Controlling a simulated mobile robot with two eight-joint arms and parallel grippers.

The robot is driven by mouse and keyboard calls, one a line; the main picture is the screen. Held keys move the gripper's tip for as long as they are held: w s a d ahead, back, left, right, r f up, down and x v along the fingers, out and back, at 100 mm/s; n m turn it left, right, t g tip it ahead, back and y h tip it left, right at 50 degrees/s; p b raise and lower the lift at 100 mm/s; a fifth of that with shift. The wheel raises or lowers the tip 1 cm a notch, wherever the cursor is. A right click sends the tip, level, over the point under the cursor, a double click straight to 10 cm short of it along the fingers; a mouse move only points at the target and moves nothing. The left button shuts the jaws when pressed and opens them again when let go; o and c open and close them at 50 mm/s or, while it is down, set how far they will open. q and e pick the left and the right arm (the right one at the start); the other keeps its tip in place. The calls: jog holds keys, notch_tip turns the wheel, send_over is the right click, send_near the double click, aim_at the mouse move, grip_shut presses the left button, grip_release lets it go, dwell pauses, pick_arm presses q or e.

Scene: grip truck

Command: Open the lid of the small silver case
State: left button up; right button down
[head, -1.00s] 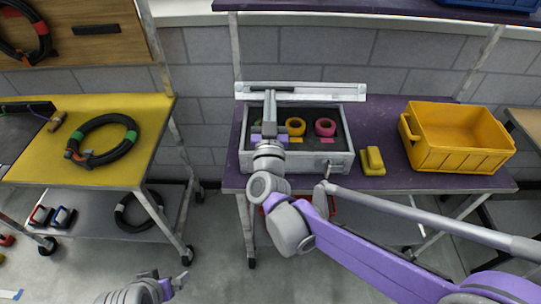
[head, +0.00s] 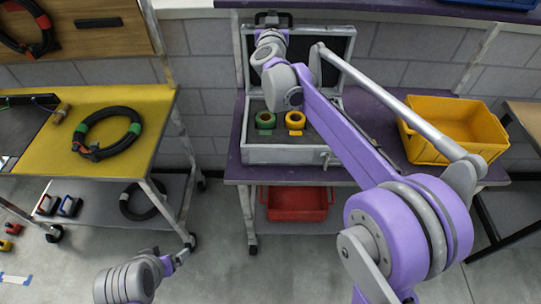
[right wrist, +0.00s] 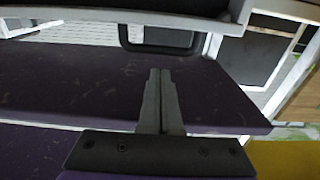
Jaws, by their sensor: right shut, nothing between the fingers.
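The small silver case (head: 290,155) stands on the purple table. Its lid (head: 338,52) is up, roughly upright at the back, with its dark inside facing me. A green tape roll (head: 265,121) and a yellow tape roll (head: 295,121) show inside; my right arm hides the case's right part. My right gripper (head: 272,18) is at the lid's top edge, left of its middle; whether it touches cannot be told. Its fingers are together and empty in the right wrist view (right wrist: 160,85). My left gripper (head: 176,260) is low at the left, away from the case; its jaws are unclear.
A yellow bin (head: 425,150) stands on the table's right side, partly behind my right arm. A red bin (head: 297,205) sits below the table. A yellow cart (head: 50,165) with a coiled cable (head: 78,143) is at the left. Shelf posts rise behind the table.

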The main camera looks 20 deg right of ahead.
jog(key=shift+x, duration=1.9)
